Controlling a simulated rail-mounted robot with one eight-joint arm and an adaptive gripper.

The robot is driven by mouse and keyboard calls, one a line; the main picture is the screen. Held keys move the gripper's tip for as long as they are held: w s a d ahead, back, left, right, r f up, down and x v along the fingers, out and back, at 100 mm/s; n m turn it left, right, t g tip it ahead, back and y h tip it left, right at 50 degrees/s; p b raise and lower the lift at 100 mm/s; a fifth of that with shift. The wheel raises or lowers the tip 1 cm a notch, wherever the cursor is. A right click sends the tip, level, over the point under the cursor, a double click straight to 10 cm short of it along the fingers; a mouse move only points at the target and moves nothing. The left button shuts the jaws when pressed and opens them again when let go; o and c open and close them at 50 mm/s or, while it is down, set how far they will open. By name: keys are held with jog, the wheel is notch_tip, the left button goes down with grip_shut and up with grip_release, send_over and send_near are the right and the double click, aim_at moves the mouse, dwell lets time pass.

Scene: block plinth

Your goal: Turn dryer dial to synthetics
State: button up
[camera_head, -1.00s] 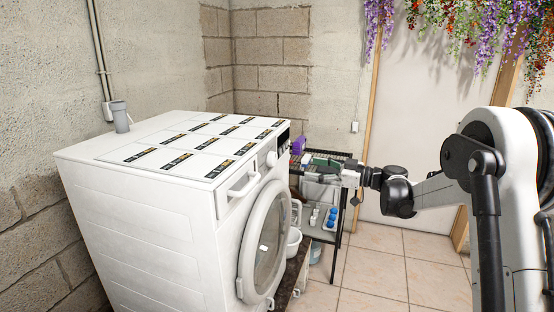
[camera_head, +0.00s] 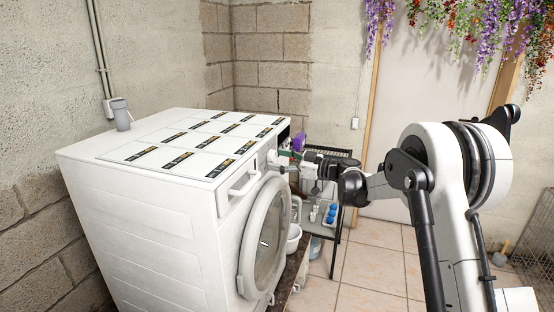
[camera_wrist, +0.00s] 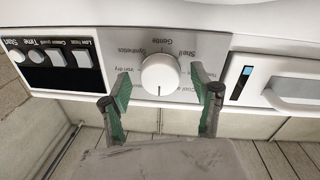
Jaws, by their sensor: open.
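The dryer (camera_head: 140,200) is a white front-loader on the left in the head view. Its round white dial (camera_wrist: 160,75) is in the middle of the grey panel in the wrist view, with labels such as "Synthetics", "Gentle" and "Shell" around it. A small dark mark shows at the dial's lower edge. In the head view the dial (camera_head: 273,157) is at the panel's front. My gripper (camera_wrist: 162,88) is open, its green-padded fingers on either side of the dial, with a visible gap to each. In the head view my gripper (camera_head: 290,163) is close to the panel.
Beside the dial are a black button panel (camera_wrist: 55,60) and a drawer handle (camera_wrist: 290,87). The round door (camera_head: 265,235) is below. A dark shelf rack (camera_head: 335,205) with small items stands behind my gripper.

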jog(key=shift+w+a, duration=0.15)
jog(key=shift+a, duration=0.3)
jog(key=c, duration=1.2)
jog(key=shift+o, duration=0.2)
